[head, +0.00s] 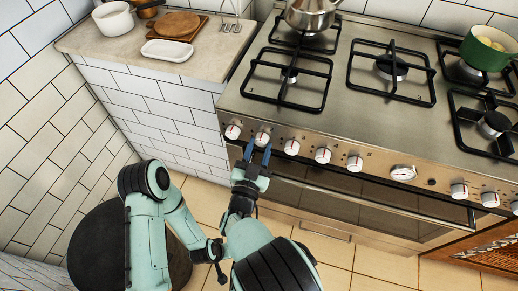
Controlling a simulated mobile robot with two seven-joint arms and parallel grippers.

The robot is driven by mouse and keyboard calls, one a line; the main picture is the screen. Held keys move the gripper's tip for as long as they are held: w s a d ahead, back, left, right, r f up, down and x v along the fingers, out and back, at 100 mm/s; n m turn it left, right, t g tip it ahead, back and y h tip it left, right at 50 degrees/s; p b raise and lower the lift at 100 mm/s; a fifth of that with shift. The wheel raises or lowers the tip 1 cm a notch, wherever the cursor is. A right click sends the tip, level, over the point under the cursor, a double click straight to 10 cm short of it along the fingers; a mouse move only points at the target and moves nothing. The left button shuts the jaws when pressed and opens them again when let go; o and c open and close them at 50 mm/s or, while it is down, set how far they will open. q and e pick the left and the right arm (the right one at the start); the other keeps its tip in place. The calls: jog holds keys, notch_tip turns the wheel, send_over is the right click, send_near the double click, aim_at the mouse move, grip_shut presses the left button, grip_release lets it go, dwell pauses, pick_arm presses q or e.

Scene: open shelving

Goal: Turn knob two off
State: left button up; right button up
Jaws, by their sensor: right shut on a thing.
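The stove's front panel carries a row of white knobs with red marks. Knob two (262,138) is the second from the left, with knob one (232,132) to its left and knob three (291,147) to its right. My right gripper (258,152) has its blue fingers at knob two and is shut on it; the fingertips partly cover its lower edge. My left arm bends in from the left, and its dark wrist end is low by my right arm. The jaws of my left gripper cannot be made out.
The oven handle (330,190) runs below the knobs. A metal pot (311,17) and a green pot (485,55) stand on the stove. The counter (100,40) at the left holds a white dish (167,50), a wooden board and a white pot. Tiled floor is open below.

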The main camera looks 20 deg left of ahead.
pick_arm(q)
jog(key=shift+s, duration=0.1)
dwell(0.4)
pick_arm(e)
jog(key=o, duration=1.1)
pick_arm(q)
jog(key=shift+w+d+r+t+p, duration=0.15)
jog(key=shift+w+r+p, duration=0.15)
jog(key=shift+r, duration=0.2)
jog(key=shift+w+d+r+t+p, duration=0.1)
jog(key=shift+w+d+r+p, duration=0.15)
jog(key=shift+r, duration=0.2)
jog(key=shift+w+d+r+t+p, duration=0.1)
jog(key=shift+w+r+p, duration=0.05)
jog(key=shift+r+p, duration=0.3)
pick_arm(e)
jog(key=shift+s+d+f, duration=0.1)
jog(key=shift+s+f, duration=0.15)
jog(key=shift+s, duration=1.95)
jog(key=shift+s+a+f, duration=0.1)
jog(key=shift+s+f, duration=0.2)
jog(key=shift+s, duration=1.95)
jog(key=shift+s+d+f, duration=0.1)
jog(key=shift+s+f, duration=0.15)
jog(key=shift+s, duration=1.95)
